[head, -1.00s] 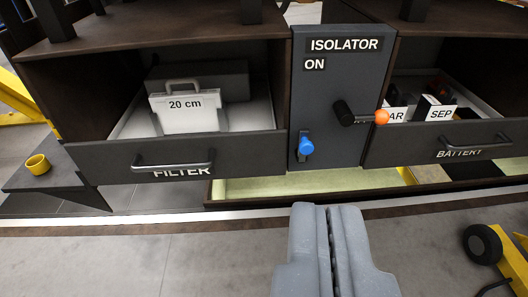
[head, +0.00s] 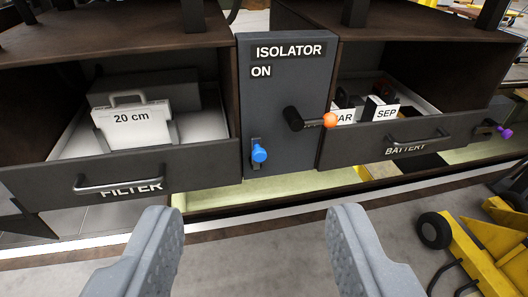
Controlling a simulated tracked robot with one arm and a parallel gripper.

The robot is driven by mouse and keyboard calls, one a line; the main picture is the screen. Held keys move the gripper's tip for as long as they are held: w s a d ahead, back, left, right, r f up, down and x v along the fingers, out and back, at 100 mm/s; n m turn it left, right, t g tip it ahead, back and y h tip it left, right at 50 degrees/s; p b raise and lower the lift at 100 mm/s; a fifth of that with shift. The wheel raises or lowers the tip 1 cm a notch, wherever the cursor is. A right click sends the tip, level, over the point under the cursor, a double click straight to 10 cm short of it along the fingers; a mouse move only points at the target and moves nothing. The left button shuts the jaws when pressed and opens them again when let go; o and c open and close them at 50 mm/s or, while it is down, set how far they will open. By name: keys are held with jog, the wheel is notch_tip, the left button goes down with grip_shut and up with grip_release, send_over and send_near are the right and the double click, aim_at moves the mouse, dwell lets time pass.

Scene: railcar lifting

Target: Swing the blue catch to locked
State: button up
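The blue catch (head: 259,153) is a small blue knob on a short dark lever, low on the left side of the dark isolator panel (head: 287,95). The panel carries the words ISOLATOR and ON. A black handle with an orange ball end (head: 330,120) sticks out to the right above the catch. My gripper (head: 252,225) is open and empty, its two grey fingers wide apart. It is in front of the panel, below the catch in the picture, and touches nothing.
The filter drawer (head: 150,178) is left of the panel and holds a case marked 20 cm (head: 131,124). The battery drawer (head: 400,148) is at right with labelled blocks. A purple knob (head: 506,133) and a yellow wheeled cart (head: 465,245) are farther right.

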aim_at(261, 159)
jog(key=w+d+f+n+t+h+p, duration=0.1)
jog(key=w+d+f, duration=0.1)
jog(key=w+f, duration=0.45)
jog(key=w+d+f+n+h+p, duration=0.1)
jog(key=w+d+f, duration=0.2)
jog(key=w, duration=0.7)
jog(key=w+a+f+n+t+y+p, duration=0.1)
jog(key=w+f+n+y+p, duration=0.2)
jog(key=f, duration=0.7)
jog(key=w+f+n+y, duration=0.25)
jog(key=w+f, duration=0.25)
jog(key=f, duration=0.4)
jog(key=shift+m, duration=0.45)
jog(key=w+a, duration=0.1)
jog(key=w, duration=0.8)
jog(key=w+a, duration=0.1)
jog(key=w, duration=0.3)
jog(key=shift+w+a+f+p, duration=0.15)
jog(key=shift+w+a+p, duration=0.1)
jog(key=shift+a+p, duration=0.05)
grip_shut()
